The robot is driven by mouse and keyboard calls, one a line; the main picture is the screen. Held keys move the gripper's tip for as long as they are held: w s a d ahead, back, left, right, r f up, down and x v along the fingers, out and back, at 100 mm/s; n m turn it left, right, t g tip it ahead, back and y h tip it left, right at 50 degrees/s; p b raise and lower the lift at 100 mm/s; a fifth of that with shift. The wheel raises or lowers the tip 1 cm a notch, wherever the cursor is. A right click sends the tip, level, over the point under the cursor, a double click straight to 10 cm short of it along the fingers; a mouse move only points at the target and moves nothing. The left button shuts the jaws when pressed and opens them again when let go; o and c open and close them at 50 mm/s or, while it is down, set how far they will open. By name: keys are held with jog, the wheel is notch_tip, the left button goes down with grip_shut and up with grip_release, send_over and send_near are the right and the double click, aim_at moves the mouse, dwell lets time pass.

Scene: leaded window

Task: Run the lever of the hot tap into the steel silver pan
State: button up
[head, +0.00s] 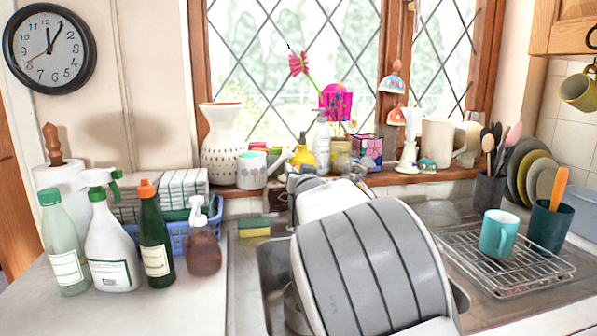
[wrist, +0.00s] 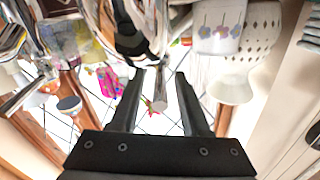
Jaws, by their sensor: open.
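In the wrist view, which is upside down, chrome tap parts fill the top. A short round metal lever (wrist: 160,92) points down between the two fingers of my gripper (wrist: 160,76). The fingers are open on either side of it, with a gap showing on both sides. In the head view my arm hides my gripper and most of the tap. A curved steel edge (head: 292,308), perhaps the silver pan, shows in the sink at the arm's lower left; the rest is hidden.
The sill behind holds a white vase (head: 221,143), a planter mug (head: 252,169) and other ornaments. Bottles and a blue basket (head: 178,238) stand left. A sponge (head: 254,227) lies by the sink (head: 268,275). A wire rack (head: 525,280) with a teal mug (head: 499,233) stands right.

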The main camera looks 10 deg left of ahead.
grip_shut()
dwell(1.5)
